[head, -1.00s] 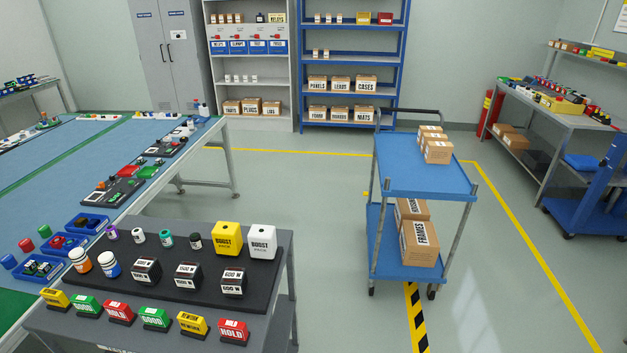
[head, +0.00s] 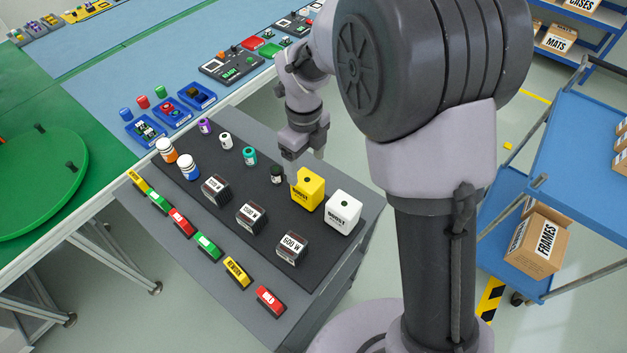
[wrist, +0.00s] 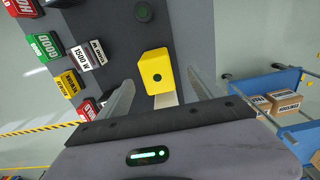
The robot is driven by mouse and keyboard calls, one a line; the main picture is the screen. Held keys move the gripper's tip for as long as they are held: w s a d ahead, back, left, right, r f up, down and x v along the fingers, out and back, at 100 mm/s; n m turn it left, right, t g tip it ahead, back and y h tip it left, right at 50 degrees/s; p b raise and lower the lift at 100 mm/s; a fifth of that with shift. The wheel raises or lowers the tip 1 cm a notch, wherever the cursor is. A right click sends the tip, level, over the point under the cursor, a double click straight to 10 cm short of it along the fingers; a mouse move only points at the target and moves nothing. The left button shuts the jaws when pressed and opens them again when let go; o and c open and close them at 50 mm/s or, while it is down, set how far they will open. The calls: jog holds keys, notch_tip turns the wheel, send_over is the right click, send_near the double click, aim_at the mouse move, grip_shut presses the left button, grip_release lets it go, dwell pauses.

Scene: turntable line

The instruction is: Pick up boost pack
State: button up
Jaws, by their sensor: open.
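A yellow boost pack (head: 308,192), a cube with a dark hole in its top, stands on the dark mat of the grey bench. A white boost pack (head: 343,213) stands just right of it. My gripper (head: 305,158) is above and slightly behind the yellow pack, pointing down. In the wrist view my gripper (wrist: 158,85) is open, with a finger on each side of the yellow boost pack (wrist: 156,74) as seen from above. Contact is not visible. A pale strip below the yellow pack there may be the white pack, mostly hidden by the gripper body.
A small black bottle (head: 277,174) stands close left of the yellow pack. Several 600 W blocks (head: 251,217) stand in front, with coloured label signs (head: 181,222) along the bench edge. A blue cart (head: 580,165) stands to the right. My arm hides part of the floor.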

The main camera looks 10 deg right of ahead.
aim_at(308, 193)
jog(key=f+b, duration=0.1)
jog(key=f, duration=0.2)
jog(key=f+b, duration=0.1)
jog(key=f, duration=0.3)
jog(key=s+f+b, duration=0.1)
jog(key=f, duration=0.3)
jog(key=shift+s+f+b, duration=0.1)
jog(key=shift+f+b, duration=0.1)
jog(key=shift+b, duration=0.1)
jog(key=shift+r, duration=0.1)
grip_shut()
